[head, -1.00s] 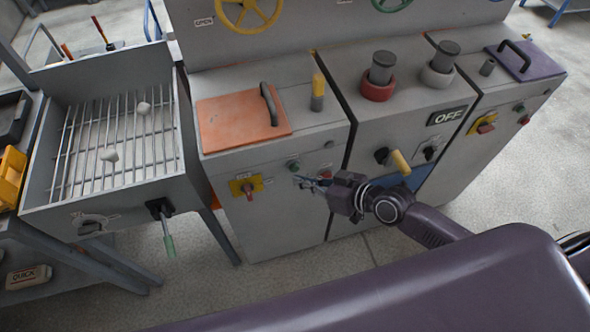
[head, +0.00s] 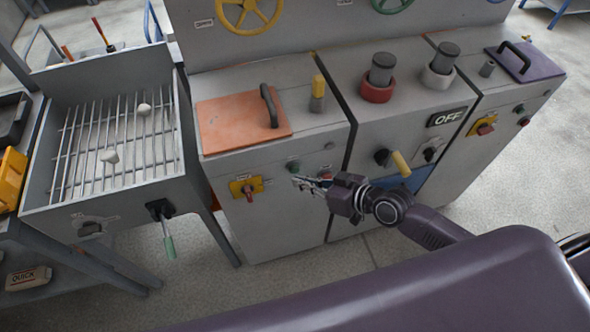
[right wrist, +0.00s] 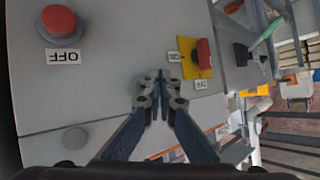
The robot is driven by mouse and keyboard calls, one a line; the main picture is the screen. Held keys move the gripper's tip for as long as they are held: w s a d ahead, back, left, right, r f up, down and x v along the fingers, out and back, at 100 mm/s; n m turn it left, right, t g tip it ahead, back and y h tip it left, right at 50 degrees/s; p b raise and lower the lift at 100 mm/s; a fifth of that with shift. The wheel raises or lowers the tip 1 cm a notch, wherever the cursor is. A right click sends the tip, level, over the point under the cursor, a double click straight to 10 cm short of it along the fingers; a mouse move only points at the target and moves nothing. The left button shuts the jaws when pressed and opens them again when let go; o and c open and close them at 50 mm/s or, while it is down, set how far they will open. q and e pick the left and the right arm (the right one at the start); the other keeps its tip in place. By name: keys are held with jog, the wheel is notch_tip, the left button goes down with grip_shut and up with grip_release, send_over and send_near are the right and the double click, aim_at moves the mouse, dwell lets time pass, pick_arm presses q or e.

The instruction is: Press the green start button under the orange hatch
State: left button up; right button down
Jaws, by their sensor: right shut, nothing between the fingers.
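The orange hatch (head: 238,121) lies flat and shut on the left cabinet's top, with a dark handle at its right. The green button (head: 293,166) is on the front face below it. My right gripper (head: 296,181) is shut and empty, with its tips just below the green button in the head view. I cannot tell whether they touch the panel. In the right wrist view the shut fingertips (right wrist: 160,76) point at the panel between a red button (right wrist: 58,22) and a red switch on a yellow plate (right wrist: 199,58). My left gripper is out of view.
The yellow-plated switch (head: 246,187) is left of the green button and the red button is close on its right. A yellow-handled lever (head: 400,163) stands out from the middle cabinet. A grill tray (head: 110,140) with a green-handled lever (head: 169,246) is at left.

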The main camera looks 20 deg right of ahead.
dwell(0.4)
jog(key=shift+w, duration=0.45)
jog(key=shift+w+b, duration=0.35)
jog(key=shift+w, duration=0.15)
dwell(0.6)
jog(key=shift+s+r, duration=0.1)
jog(key=shift+s, duration=0.05)
jog(key=shift+s+p, duration=0.45)
jog(key=shift+s, duration=0.3)
jog(key=s+p, duration=0.2)
jog(key=s, duration=0.3)
dwell(0.3)
